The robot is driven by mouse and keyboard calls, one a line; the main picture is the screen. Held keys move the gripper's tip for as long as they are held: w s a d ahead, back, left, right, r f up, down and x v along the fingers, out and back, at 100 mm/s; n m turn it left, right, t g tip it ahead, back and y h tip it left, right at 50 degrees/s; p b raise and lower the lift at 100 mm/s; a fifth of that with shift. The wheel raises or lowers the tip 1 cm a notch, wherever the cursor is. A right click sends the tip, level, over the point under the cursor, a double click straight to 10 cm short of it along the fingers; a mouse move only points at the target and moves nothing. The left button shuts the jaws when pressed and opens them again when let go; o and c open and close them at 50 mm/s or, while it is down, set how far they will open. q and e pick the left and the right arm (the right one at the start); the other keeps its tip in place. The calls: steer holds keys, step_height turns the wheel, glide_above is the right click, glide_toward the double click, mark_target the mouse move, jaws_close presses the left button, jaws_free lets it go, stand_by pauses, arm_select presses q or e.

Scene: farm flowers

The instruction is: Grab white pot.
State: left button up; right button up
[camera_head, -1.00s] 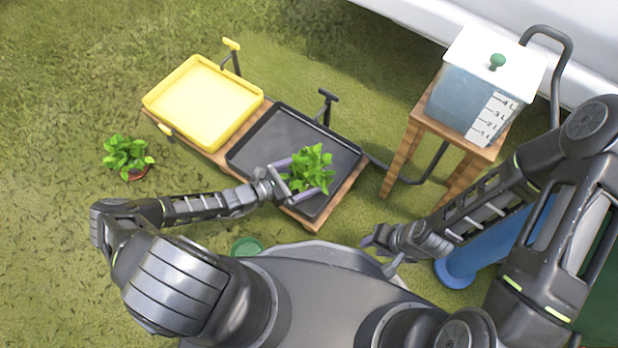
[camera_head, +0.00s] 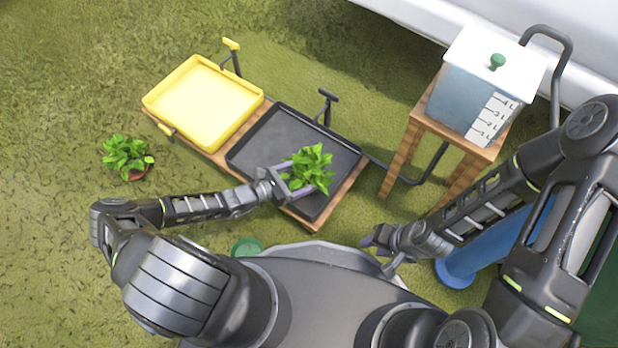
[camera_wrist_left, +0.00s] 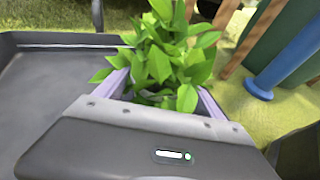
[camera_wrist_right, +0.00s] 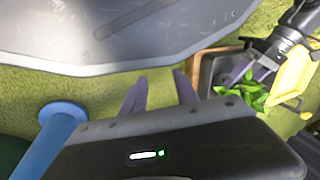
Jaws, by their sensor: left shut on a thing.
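A leafy green plant (camera_head: 309,168) stands at the right end of the black tray (camera_head: 262,135). Its leaves hide its pot, so I cannot tell the pot's colour. My left gripper (camera_head: 299,180) is shut on the potted plant, one finger on each side below the leaves. In the left wrist view the plant (camera_wrist_left: 165,60) rises between the two fingers (camera_wrist_left: 160,92). The plant also shows in the right wrist view (camera_wrist_right: 250,92). My right gripper (camera_wrist_right: 160,88) is open and empty, away from the plant. No white pot is plainly visible.
A yellow tray (camera_head: 160,100) sits left of the black tray on a wooden cart. Another potted plant (camera_head: 127,155) stands on the grass at left. A water tank (camera_head: 462,100) stands on a wooden stool (camera_head: 398,160) at right. A blue cylinder (camera_head: 455,272) is near my right arm.

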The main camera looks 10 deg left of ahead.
mark_target(303, 179)
arm_select(q)
step_height(303, 179, up, 10)
steer(key=p, duration=0.5)
stand_by(0.6)
